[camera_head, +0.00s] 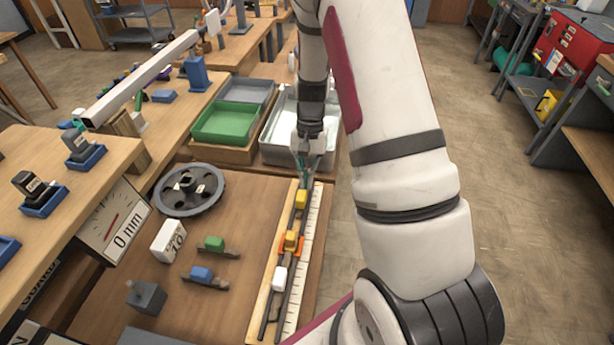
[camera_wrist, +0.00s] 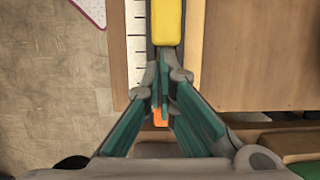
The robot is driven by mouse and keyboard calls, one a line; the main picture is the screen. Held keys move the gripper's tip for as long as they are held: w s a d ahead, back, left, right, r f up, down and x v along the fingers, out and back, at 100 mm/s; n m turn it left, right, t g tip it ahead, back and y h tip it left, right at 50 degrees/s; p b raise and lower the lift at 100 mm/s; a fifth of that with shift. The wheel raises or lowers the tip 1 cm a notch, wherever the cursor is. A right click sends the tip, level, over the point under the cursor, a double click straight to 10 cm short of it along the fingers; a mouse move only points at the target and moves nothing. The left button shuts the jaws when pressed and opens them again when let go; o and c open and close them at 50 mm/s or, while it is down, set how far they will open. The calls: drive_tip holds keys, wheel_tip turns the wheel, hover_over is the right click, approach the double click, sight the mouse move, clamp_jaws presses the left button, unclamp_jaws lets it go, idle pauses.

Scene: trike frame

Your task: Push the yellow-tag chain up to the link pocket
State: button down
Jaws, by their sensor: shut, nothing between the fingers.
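A yellow block (camera_head: 300,198) sits on the dark track near its far end, just on the near side of my gripper (camera_head: 303,178). It also shows at the top of the wrist view (camera_wrist: 168,22), with a small visible gap from my fingertips. My gripper is shut and empty, pointing down over the track. A second yellow block (camera_head: 291,239) sits farther down the track between orange pieces (camera_head: 282,245). A white block (camera_head: 280,277) is nearer still. I cannot tell which part is the link pocket. In the wrist view a small orange piece (camera_wrist: 160,117) shows beside the fingers.
A white ruler strip (camera_head: 306,258) runs along the track. Green (camera_head: 214,243) and blue (camera_head: 201,274) blocks, a white block marked 10 (camera_head: 168,241) and a grey wheel (camera_head: 188,190) are to its left. Green (camera_head: 226,122) and pale metal (camera_head: 278,137) trays stand beyond.

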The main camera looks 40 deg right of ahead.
sight(302, 201)
drive_tip(key=shift+s+a, duration=0.1)
drive_tip(key=s+a+p, duration=0.2)
drive_tip(key=s+a, duration=0.2)
drive_tip(key=shift+s+r, duration=0.1)
drive_tip(key=shift+r, duration=0.05)
drive_tip(key=shift+s+a, duration=0.15)
drive_tip(key=shift+a, duration=0.1)
